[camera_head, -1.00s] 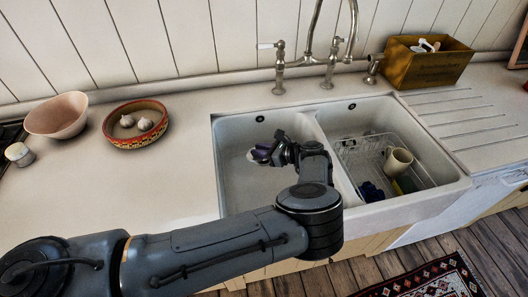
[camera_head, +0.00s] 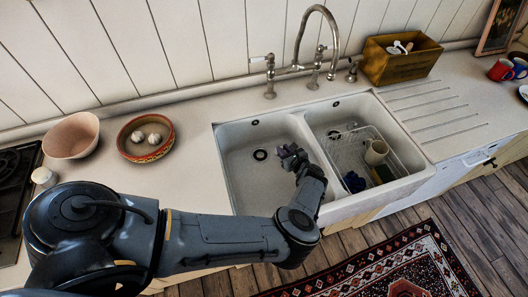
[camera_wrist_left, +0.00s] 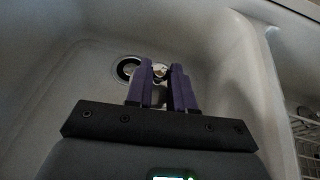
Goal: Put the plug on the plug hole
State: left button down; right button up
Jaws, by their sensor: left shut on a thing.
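My left gripper (camera_head: 284,151) is over the left basin of the white double sink (camera_head: 238,186), just right of the plug hole (camera_head: 260,155). The plug hole is a dark round opening with a metal ring in the basin floor. In the left wrist view, the purple fingers (camera_wrist_left: 162,74) are shut on a small pale, shiny thing (camera_wrist_left: 160,71), probably the plug, mostly hidden between them. The plug hole (camera_wrist_left: 127,69) shows there just left of the fingertips, partly covered by the left finger. The height of the plug above the floor is hard to tell. My right gripper is out of view.
The divider (camera_head: 309,143) stands right of the gripper. The tap (camera_head: 316,50) rises behind. A bowl with garlic (camera_head: 145,138) sits on the left counter.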

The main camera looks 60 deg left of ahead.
aim_at(262, 158)
pick_arm(q)
jog(key=s+a+f+b, duration=0.1)
jog(key=a+f+b, duration=0.1)
jog(key=a, duration=0.1)
jog(key=s+a+f+b, duration=0.1)
jog(key=a+f, duration=0.1)
jog(key=a, duration=0.1)
jog(key=s+a+f+b, duration=0.2)
jog(key=a, duration=0.1)
jog(key=shift+b, duration=0.3)
jog(key=shift+s+a+f, duration=0.15)
jog(key=shift+a+f, duration=0.1)
jog(key=shift+a, duration=0.25)
jog(key=shift+f+b, duration=0.6)
jog(key=shift+f, duration=1.5)
jog(key=shift+f+b, duration=0.25)
jog(key=shift+b, duration=0.05)
jog(key=c, duration=1)
grip_release()
jog(key=shift+r, duration=0.15)
jog(key=shift+r, duration=0.1)
